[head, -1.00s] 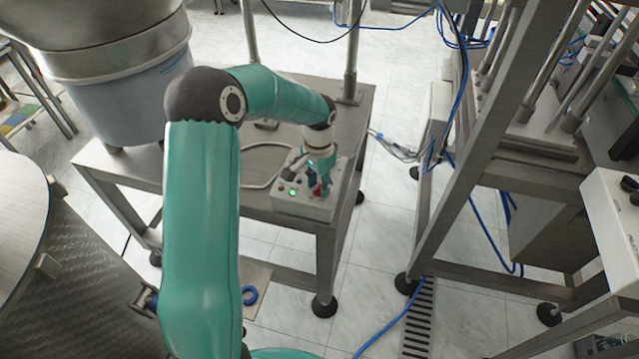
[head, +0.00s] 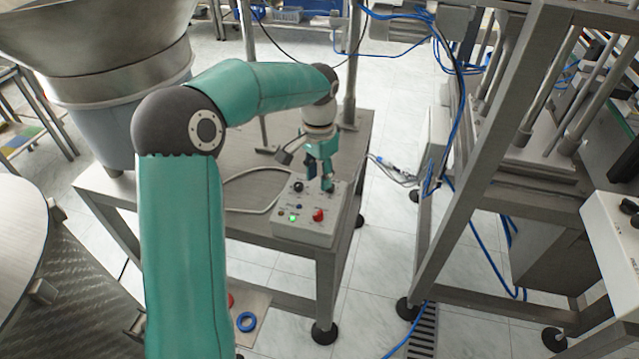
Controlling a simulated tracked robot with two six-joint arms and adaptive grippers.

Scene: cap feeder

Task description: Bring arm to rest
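My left arm, teal with dark joints, comes in from the lower left and bends over the metal table (head: 245,203). My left gripper (head: 327,186) points down just above the back part of a grey control box (head: 306,236). The box has a lit green light (head: 292,218), a red knob (head: 318,215) and several dark knobs and buttons. The gripper seems clear of the red knob; whether its tips touch the box, and whether its fingers are open or shut, I cannot tell. My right gripper is not in view.
A large metal feeder bowl (head: 105,85) stands at the left on the table. A vertical post (head: 350,65) rises behind the box. A metal machine frame (head: 465,170) with blue hoses stands at the right. A blue ring (head: 246,321) lies low at the centre left. Tiled floor lies between.

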